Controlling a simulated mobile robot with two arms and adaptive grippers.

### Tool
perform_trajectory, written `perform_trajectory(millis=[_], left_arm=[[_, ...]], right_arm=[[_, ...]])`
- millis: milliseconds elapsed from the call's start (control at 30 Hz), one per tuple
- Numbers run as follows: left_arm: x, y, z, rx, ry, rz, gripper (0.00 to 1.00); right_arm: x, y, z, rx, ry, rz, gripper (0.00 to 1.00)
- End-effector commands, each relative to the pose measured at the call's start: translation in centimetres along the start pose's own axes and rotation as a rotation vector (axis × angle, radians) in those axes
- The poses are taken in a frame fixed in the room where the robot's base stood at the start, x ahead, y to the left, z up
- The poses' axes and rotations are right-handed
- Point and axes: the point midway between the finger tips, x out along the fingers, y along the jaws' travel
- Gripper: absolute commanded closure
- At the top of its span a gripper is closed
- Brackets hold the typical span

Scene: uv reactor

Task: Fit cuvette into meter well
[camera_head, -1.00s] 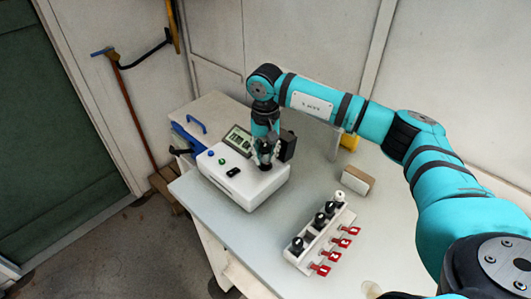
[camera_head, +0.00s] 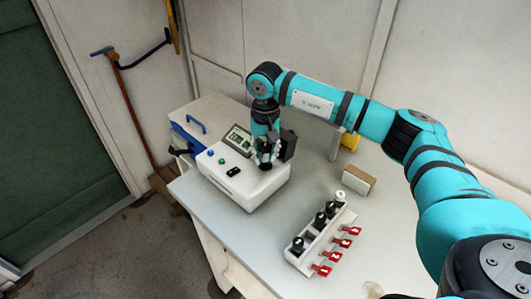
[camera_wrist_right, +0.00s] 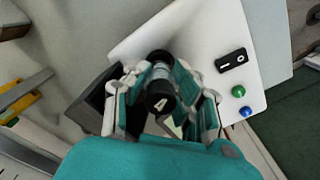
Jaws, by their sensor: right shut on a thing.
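The meter (camera_head: 246,187) is a white box on the table with a small display (camera_head: 239,139), coloured buttons and a black switch. My right gripper (camera_head: 267,160) is over the meter's right part, pointing down. In the wrist view, my right gripper (camera_wrist_right: 163,100) is shut on the cuvette (camera_wrist_right: 160,78), a clear cylinder with a black cap marked 4. The cuvette's far end is at the black ring of the meter well (camera_wrist_right: 158,56). I cannot tell how far it reaches inside. The head view mostly hides cuvette and well behind the fingers. My left gripper is out of view.
A white rack (camera_head: 318,240) with several capped cuvettes and red tags stands at the table's front right. A small cardboard-coloured block (camera_head: 358,180) and a yellow object (camera_head: 350,142) lie behind it. A blue-handled case (camera_head: 197,125) is left of the meter.

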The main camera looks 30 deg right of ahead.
Motion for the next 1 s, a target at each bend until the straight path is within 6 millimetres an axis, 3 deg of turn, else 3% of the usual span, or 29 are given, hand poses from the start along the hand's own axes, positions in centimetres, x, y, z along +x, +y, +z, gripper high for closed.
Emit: perform_trajectory(millis=[1000], left_arm=[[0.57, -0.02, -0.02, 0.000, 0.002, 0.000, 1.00]], right_arm=[[0.20, 0.01, 0.02, 0.000, 0.000, 0.000, 1.00]])
